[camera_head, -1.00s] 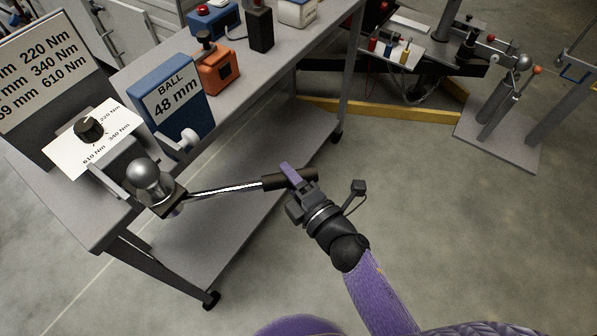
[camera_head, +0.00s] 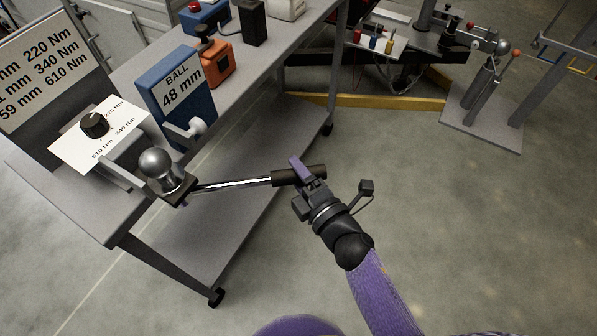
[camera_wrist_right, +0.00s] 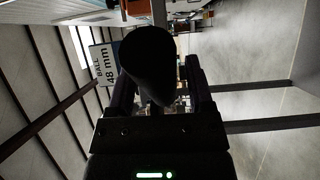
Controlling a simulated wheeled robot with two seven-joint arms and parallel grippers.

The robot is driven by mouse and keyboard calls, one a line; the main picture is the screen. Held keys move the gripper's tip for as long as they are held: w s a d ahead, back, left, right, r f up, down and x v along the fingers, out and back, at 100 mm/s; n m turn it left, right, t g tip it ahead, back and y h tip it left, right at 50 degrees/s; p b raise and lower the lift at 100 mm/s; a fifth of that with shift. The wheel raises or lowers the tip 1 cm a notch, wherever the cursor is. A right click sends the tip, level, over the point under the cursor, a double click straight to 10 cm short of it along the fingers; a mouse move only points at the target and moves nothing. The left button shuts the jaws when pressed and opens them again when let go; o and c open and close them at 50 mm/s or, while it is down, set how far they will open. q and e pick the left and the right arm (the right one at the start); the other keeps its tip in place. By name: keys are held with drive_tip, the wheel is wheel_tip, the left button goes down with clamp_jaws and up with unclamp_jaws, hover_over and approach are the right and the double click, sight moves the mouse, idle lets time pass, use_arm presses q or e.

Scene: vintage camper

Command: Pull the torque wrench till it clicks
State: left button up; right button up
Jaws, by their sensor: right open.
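The torque wrench has a shiny shaft (camera_head: 235,184) and a dark handle (camera_head: 316,172). Its head end is at a steel tow ball (camera_head: 157,164) mounted at the near edge of a grey cart. My right gripper (camera_head: 300,172) is at the handle, with a purple finger showing across it. The wrist view shows the dark handle end (camera_wrist_right: 147,58) between the two open fingers of my right gripper (camera_wrist_right: 158,85). The fingers stand apart on either side of it. Contact with the handle is hard to tell. My left gripper is not in view.
A black dial (camera_head: 95,124) on a white torque plate and a blue "BALL 48 mm" sign (camera_head: 178,88) stand on the cart (camera_head: 70,200). An orange box (camera_head: 217,64) stands farther back. The floor right of the wrench is clear up to a grey stand (camera_head: 483,118).

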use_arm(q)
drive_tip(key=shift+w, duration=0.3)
use_arm(e)
drive_tip(key=shift+o, duration=0.4)
drive_tip(key=shift+s+d, duration=0.1)
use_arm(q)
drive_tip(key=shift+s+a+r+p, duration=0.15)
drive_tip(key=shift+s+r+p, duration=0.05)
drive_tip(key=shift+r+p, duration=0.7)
use_arm(e)
drive_tip(key=v, duration=0.9)
drive_tip(key=shift+s, duration=0.35)
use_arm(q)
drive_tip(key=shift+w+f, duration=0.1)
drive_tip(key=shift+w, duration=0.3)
use_arm(e)
drive_tip(key=shift+d, duration=0.15)
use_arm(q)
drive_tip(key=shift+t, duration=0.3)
